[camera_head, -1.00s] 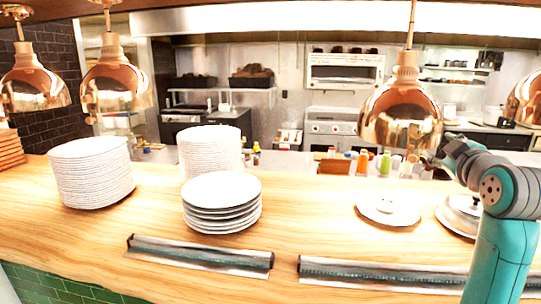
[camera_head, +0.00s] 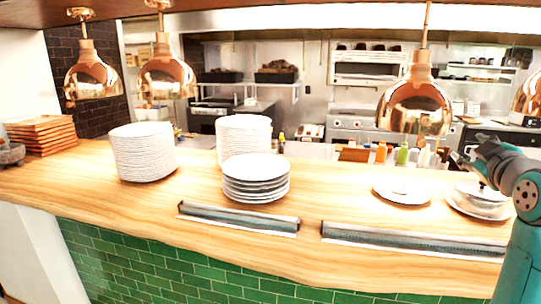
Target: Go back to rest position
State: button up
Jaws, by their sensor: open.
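My gripper (camera_head: 461,160) shows at the right side of the head view, at the end of my teal and grey arm. It is small and partly hidden by my wrist, with its fingers apart and nothing seen between them. It is in the air above the wooden counter (camera_head: 330,195), near the covered dish (camera_head: 480,203) at the right. A flat white plate (camera_head: 402,191) with a small pale item on it lies left of that dish.
Plate stacks stand on the counter: a tall left one (camera_head: 143,152), a rear one (camera_head: 243,137) and a shorter front one (camera_head: 256,180). Copper lamps (camera_head: 415,105) hang above. Ticket rails (camera_head: 240,218) line the front edge. Wooden trays (camera_head: 42,134) and a stone bowl (camera_head: 10,153) sit far left.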

jog(key=a+f+m+y, duration=0.1)
jog(key=a+f, duration=0.2)
jog(key=f, duration=0.7)
jog(key=a+f+m, duration=0.1)
jog(key=a+f, duration=0.2)
jog(key=f, duration=0.7)
jog(key=s+a+f+m, duration=0.1)
jog(key=s+a+f, duration=0.25)
jog(key=f, duration=0.25)
jog(key=s+a+f+g, duration=0.1)
jog(key=s+a+f, duration=0.1)
jog(key=s+f, duration=0.3)
jog(key=s+a+f+m, duration=0.1)
jog(key=s+a+f, duration=0.2)
jog(key=f, duration=0.4)
jog(key=s+a+f+m+y, duration=0.1)
jog(key=s+a+f, duration=0.2)
jog(key=s, duration=0.6)
jog(key=s+a+f+y, duration=0.1)
jog(key=s+a+f, duration=0.3)
jog(key=s, duration=0.5)
jog(key=s+a+f+m+y, duration=0.1)
jog(key=s+a+f, duration=0.2)
jog(key=s, duration=0.6)
jog(key=s+a+r+g, duration=0.1)
jog(key=s+a+r, duration=0.1)
jog(key=s, duration=0.9)
jog(key=shift+s+r+y, duration=0.25)
jog(key=shift+r+y, duration=0.1)
jog(key=shift+y, duration=0.05)
